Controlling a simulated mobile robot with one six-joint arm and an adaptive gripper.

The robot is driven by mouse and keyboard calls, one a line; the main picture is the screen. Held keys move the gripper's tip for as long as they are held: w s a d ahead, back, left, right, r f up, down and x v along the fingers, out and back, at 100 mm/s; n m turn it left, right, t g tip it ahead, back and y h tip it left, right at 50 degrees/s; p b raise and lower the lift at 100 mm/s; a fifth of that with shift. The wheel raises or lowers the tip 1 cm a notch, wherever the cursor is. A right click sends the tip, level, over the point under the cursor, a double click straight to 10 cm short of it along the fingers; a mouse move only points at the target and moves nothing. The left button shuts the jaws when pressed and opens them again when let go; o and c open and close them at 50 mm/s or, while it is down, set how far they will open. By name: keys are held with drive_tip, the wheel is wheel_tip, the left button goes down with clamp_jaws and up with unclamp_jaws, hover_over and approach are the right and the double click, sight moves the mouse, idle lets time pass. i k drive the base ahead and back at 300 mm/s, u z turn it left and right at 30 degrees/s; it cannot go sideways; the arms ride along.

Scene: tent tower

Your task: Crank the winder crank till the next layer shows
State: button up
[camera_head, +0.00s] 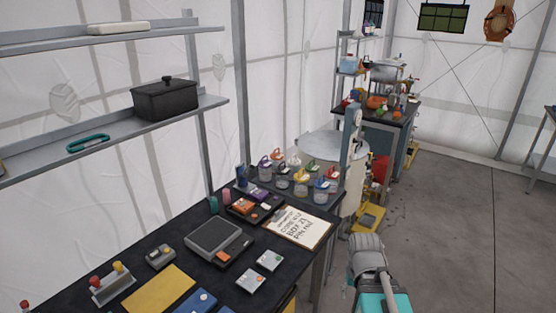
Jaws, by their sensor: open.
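I cannot make out a winder crank or any layer for certain. A machine with a pale upright post (352,135) stands behind the far end of the near table. A wide pale disc (320,144) is beside the post, and a yellow part (370,217) shows at the floor. Any crank on it is too small or hidden to tell. A grey ribbed part and a teal part at the bottom, right of the table, look like my arm. I see no gripper fingers, and nothing is seen held.
The dark near table (135,268) carries a scale (213,237), a clipboard (298,227), small boxes and several lidded jars. A shelf with a black pot (165,98) hangs at left. A cluttered bench (375,113) stands farther back. The concrete floor (455,235) at right is clear.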

sight(246, 171)
drive_tip(key=z, duration=0.05)
drive_tip(key=i, duration=1)
drive_tip(key=u, duration=0.3)
